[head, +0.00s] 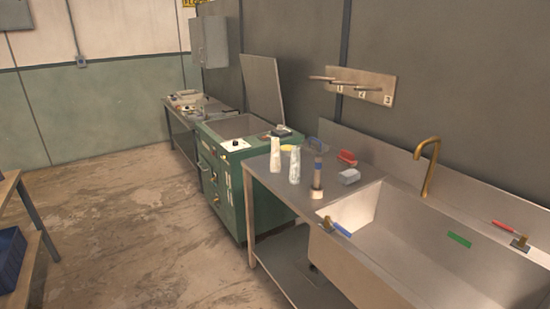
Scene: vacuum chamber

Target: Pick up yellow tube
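I cannot make out a clearly yellow tube in the head view. Several thin brownish rods (345,84) stick out from a wall board (376,94) marked 1, 2 and 3; I cannot tell whether they are pegs or tubes. On the steel counter (290,192) stand two whitish bottles (294,165) and a dark upright cylinder with a pale base (317,178). My gripper is not in view.
A steel sink (430,255) with a brass tap (430,165) is at the right. A green machine (225,175) with its lid up stands at the back, with a bench (178,125) beyond. A blue crate (12,262) sits on a rack at the left. The middle floor is clear.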

